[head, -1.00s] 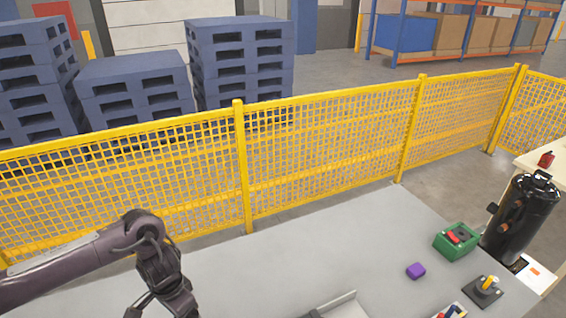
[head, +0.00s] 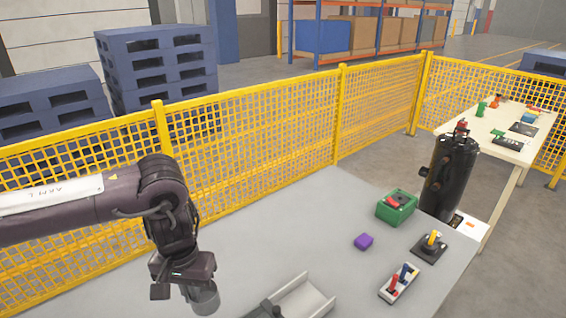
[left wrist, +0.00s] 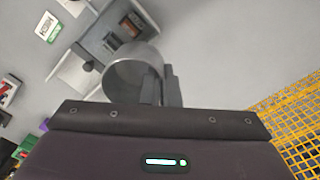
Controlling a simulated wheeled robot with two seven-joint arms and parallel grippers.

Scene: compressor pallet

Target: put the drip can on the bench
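The drip can is a plain grey open cylinder (head: 205,299) hanging under my left gripper (head: 188,284) in the head view. In the left wrist view the can (left wrist: 128,74) shows its round open mouth. My left gripper's two dark fingers (left wrist: 161,88) are close together at the can's wall, one on each side of it, so the gripper is shut on it. The grey bench top (head: 310,222) lies below and to the right. I cannot tell the gap between can and bench top. My right gripper is not in view.
A black compressor (head: 449,178) and cream table (head: 512,142) stand beyond. A yellow fence (head: 250,140) runs behind.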

